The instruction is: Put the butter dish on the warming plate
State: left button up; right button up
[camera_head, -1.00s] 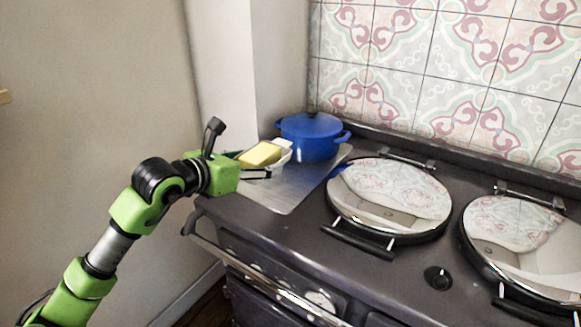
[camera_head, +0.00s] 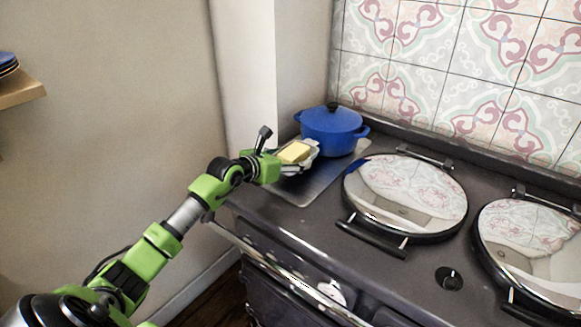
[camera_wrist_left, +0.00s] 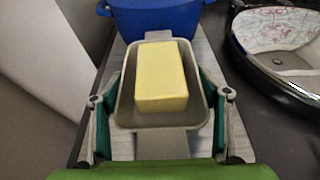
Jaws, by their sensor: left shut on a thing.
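The butter dish (camera_wrist_left: 163,119) is a pale open dish with a yellow block of butter (camera_wrist_left: 161,78) in it. My left gripper (camera_head: 291,158) is shut on the dish, with a finger along each side in the left wrist view (camera_wrist_left: 160,103). The dish also shows in the head view (camera_head: 312,158), level, at the left end of the range. The warming plate (camera_head: 318,185) is a flat silver metal sheet under and around the dish. I cannot tell whether the dish touches it. My right gripper is not in view.
A blue lidded pot (camera_head: 331,133) stands on the plate's back part, close behind the dish. Two round shiny hob lids (camera_head: 405,190) (camera_head: 530,238) lie to the right. A rail (camera_head: 290,277) runs along the front. The plate's front part is clear.

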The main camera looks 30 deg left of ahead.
pick_arm(q)
jog(key=shift+w+a+f, duration=0.1)
jog(key=shift+w+f, duration=0.15)
jog(key=shift+f, duration=0.05)
jog(key=shift+f+p, duration=0.35)
jog(key=shift+f, duration=1.05)
jog(key=shift+f, duration=0.15)
jog(key=o, duration=1.3)
jog(key=shift+s+f, duration=0.1)
jog(key=shift+c, duration=0.2)
